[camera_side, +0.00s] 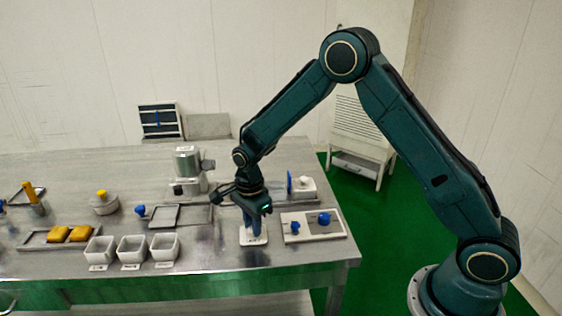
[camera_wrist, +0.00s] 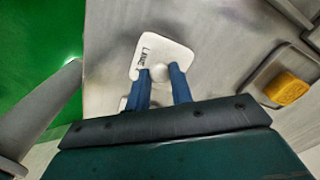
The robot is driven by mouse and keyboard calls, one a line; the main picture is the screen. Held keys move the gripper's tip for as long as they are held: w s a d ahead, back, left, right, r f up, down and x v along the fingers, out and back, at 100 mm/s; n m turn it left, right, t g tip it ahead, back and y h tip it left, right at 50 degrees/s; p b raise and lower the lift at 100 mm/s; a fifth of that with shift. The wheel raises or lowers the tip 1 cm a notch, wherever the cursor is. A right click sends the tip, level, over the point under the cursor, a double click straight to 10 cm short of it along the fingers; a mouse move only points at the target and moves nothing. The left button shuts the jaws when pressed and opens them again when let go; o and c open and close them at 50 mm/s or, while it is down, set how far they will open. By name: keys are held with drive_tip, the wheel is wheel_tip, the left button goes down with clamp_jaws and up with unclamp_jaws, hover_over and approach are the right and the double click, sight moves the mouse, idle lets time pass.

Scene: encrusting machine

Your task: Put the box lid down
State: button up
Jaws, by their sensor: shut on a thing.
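The box lid (camera_side: 254,241) is a white, roughly square plate low over the steel table, right of the white boxes. In the wrist view the lid (camera_wrist: 177,52) carries dark lettering along one edge and has a round white knob. My gripper (camera_side: 255,235) points down over the lid. In the wrist view the blue fingers of my gripper (camera_wrist: 160,75) are on either side of the knob, shut on it. Whether the lid touches the table cannot be told. Three open white boxes (camera_side: 131,249) stand in a row to the left, with labels in front.
A light panel with blue knobs (camera_side: 313,225) lies close to the right of the lid. A tray with yellow-orange pieces (camera_side: 43,242) is at the left. A grey machine (camera_side: 187,172) stands behind. Bare steel shows around the lid, towards the front edge.

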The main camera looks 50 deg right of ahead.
drive_tip(key=shift+f, duration=0.15)
drive_tip(key=o, duration=0.9)
drive_tip(key=shift+o, duration=0.2)
wheel_tip(320, 180, up, 12)
drive_tip(key=shift+r, duration=0.2)
idle(0.4)
